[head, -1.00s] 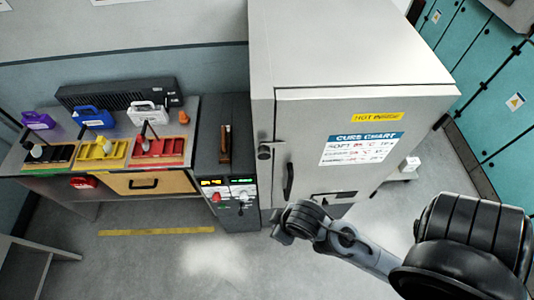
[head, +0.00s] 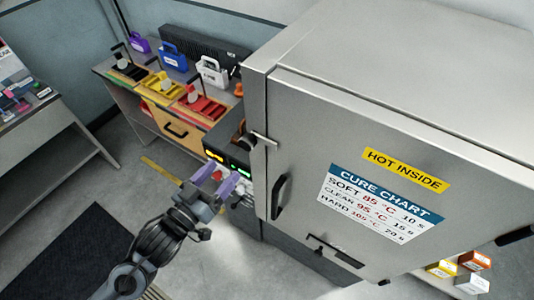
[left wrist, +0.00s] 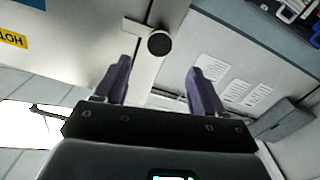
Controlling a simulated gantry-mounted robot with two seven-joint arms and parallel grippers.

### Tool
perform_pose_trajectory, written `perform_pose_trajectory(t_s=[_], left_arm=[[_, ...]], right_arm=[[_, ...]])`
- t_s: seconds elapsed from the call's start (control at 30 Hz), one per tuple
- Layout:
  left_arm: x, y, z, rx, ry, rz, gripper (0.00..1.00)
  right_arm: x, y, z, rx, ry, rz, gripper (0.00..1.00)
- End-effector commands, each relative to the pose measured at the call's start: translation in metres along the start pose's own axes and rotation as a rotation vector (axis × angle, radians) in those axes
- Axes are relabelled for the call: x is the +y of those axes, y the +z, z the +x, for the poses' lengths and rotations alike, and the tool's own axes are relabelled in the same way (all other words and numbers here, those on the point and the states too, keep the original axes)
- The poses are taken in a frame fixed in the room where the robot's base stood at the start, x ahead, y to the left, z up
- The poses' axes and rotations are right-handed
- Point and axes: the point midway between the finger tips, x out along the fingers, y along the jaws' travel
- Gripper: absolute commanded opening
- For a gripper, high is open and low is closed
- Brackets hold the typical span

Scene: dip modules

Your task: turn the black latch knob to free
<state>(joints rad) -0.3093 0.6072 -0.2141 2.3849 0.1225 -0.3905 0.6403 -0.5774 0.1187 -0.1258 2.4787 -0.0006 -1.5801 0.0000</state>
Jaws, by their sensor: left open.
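The black latch knob (left wrist: 159,44) shows in the left wrist view as a round dark disc on a pale metal latch plate, against the oven's front edge. In the head view the latch (head: 263,138) is a small metal piece at the left edge of the grey oven door (head: 300,130); the knob itself is hard to make out there. My left gripper (head: 217,178) is open and empty, its two purple fingers lying left of and below the latch. In the left wrist view the gripper (left wrist: 160,66) has the knob ahead, between and beyond its fingertips, apart from them.
A black door handle (head: 278,196) sits below the latch. A control panel (head: 228,160) with lit displays stands beyond my left fingers. A bench with yellow (head: 164,88) and red (head: 200,106) trays stands behind. Open floor lies left of my arm.

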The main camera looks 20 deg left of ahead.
Motion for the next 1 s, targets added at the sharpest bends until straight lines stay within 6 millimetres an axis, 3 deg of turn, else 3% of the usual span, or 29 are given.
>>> perform_pose_trajectory(t_s=[0.27,0.7,1.0], left_arm=[[0.0,-0.002,0.023,0.008,0.0,0.001,0.69],[0.0,-0.002,0.089,0.006,0.0,0.003,0.69],[0.0,-0.001,0.107,0.005,0.001,0.003,0.69]], right_arm=[[0.0,-0.002,-0.004,0.004,-0.003,0.009,0.0],[0.004,-0.003,-0.013,-0.001,0.01,-0.003,0.0],[0.004,-0.003,-0.015,-0.002,0.009,-0.002,0.0]])
